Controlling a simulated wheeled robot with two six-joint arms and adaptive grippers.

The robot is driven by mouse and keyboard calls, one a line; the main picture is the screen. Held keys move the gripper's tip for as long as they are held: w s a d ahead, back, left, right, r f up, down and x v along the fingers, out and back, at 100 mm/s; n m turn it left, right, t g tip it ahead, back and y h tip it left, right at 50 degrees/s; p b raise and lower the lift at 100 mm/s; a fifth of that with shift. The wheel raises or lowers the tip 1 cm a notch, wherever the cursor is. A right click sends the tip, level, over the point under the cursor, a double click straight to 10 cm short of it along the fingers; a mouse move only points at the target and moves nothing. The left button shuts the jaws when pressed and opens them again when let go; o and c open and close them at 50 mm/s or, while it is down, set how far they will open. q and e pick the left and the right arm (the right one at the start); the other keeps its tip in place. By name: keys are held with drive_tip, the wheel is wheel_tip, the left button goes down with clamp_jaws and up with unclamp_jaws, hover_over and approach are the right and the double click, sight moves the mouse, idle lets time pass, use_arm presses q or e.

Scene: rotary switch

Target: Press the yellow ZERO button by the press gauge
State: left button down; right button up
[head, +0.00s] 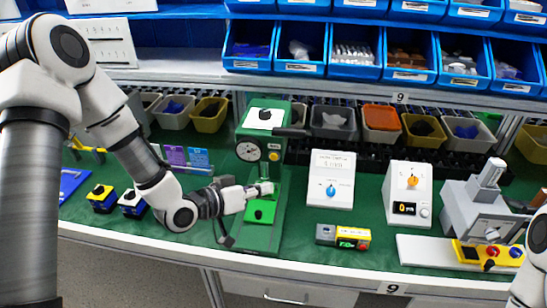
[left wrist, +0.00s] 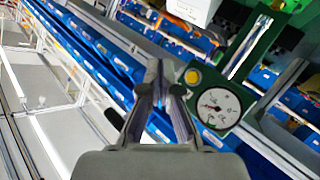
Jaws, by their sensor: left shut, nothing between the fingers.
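A green press (head: 280,185) stands on the green-topped bench. It carries a round white gauge (head: 248,151) with a yellow button (head: 273,156) just to the gauge's right. In the left wrist view the gauge (left wrist: 217,108) and the yellow button (left wrist: 192,77) appear right of my fingers, tilted. Any lettering on the button is too small to read. My left gripper (head: 264,188) is shut and empty, in front of the press and below the gauge and button. It also shows in the left wrist view (left wrist: 159,66), with its fingertips apart from the button. My right gripper is out of view.
Right of the press stand a white box with a blue knob (head: 331,191), a white box with an orange knob (head: 413,182) and a grey machine (head: 470,207). Blue bins (head: 297,68) line the shelf above.

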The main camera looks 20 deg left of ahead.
use_arm(q)
drive_tip(key=w+a, duration=0.1)
drive_tip(key=w, duration=0.7)
drive_tip(key=shift+a, duration=0.4)
idle(0.9)
drive_tip(key=shift+w+a, duration=0.15)
drive_tip(key=shift+w, duration=0.25)
drive_tip(key=shift+w+a, duration=0.1)
drive_tip(key=shift+w, duration=0.3)
idle(0.7)
drive_tip(key=shift+s, duration=0.15)
drive_tip(key=shift+s+d, duration=0.2)
drive_tip(key=shift+s, duration=0.45)
drive_tip(key=shift+s+d, duration=0.2)
drive_tip(key=shift+s, duration=0.6)
drive_tip(key=shift+s+d, duration=0.2)
drive_tip(key=shift+s, duration=0.65)
drive_tip(key=shift+s+d, duration=0.2)
drive_tip(key=shift+s, duration=0.6)
